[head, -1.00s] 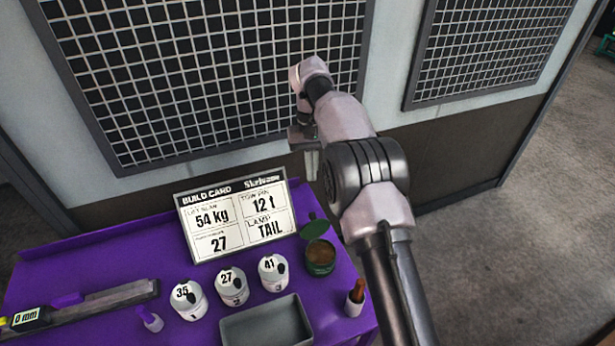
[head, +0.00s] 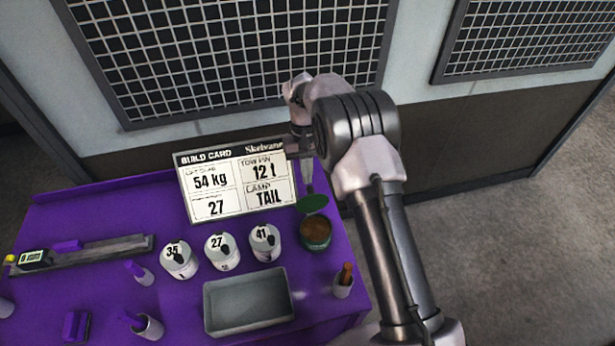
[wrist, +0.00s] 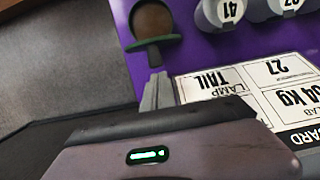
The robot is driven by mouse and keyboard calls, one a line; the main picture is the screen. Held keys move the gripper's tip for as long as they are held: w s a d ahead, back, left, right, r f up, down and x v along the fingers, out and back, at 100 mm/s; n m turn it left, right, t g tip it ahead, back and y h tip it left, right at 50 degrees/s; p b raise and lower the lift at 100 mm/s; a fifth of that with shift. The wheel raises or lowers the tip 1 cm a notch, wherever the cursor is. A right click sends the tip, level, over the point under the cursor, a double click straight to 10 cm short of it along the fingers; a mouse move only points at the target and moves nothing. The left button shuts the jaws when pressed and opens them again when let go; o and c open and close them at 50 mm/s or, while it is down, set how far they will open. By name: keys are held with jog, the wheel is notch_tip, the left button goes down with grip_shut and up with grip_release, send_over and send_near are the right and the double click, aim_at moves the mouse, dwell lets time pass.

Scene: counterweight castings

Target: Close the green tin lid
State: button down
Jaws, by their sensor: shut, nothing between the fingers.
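The green tin (head: 316,233) stands on the purple table near its right back part, with brown contents showing. Its green lid (head: 313,203) is open, hinged at the back and tilted up behind the rim. The tin (wrist: 154,20) and the lid (wrist: 155,43) also show in the wrist view. My gripper (head: 308,183) points down just behind the lid in the head view. In the wrist view my gripper (wrist: 158,90) has its fingers together with nothing between them, close to the lid. I cannot tell whether they touch it.
The build card (head: 236,181) stands just left of my gripper. Several white numbered pots (head: 222,253) stand left of the tin. A grey tray (head: 249,302) lies in front, and a white holder with a brown-handled tool (head: 344,282) stands right of it. The table's right edge is near.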

jog(key=shift+s, duration=0.15)
jog(key=shift+s+d+f+b, duration=0.1)
jog(key=shift+b, duration=0.4)
